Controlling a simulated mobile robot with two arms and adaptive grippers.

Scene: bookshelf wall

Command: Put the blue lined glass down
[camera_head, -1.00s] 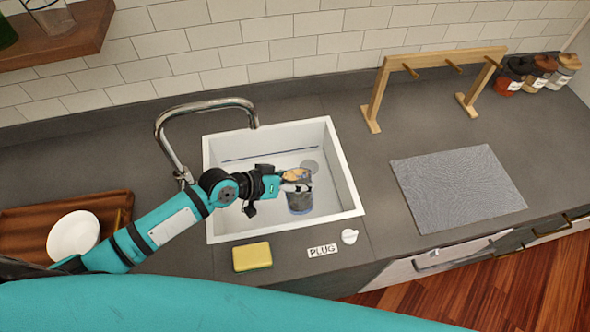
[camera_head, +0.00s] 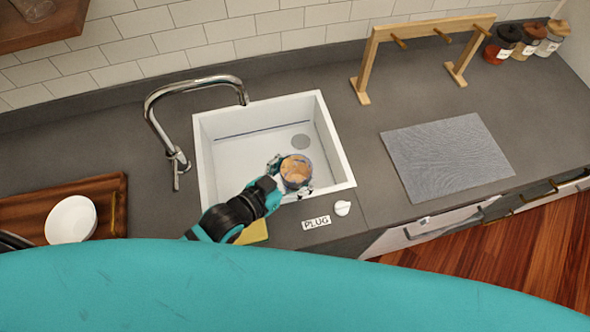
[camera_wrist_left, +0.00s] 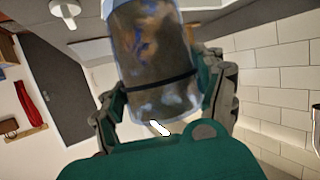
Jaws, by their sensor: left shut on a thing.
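My left gripper (camera_head: 289,177) is shut on a glass (camera_head: 297,171), with its fingers on either side of it. In the head view the glass shows its round opening, a bluish rim and orange-brown colouring, over the front part of the white sink (camera_head: 340,160). I cannot tell its exact height. In the left wrist view the glass (camera_wrist_left: 150,60) is see-through with brown and blue patches and a dark band around it. My right gripper is not in view.
A yellow sponge (camera_head: 254,232) is partly hidden by my left arm. The PLUG label (camera_head: 316,223) and a white knob (camera_head: 342,208) lie at the sink's front. A grey mat (camera_head: 447,157) and wooden rack (camera_head: 366,60) stand right. A tray (camera_head: 30,211) with a white bowl (camera_head: 71,219) is left.

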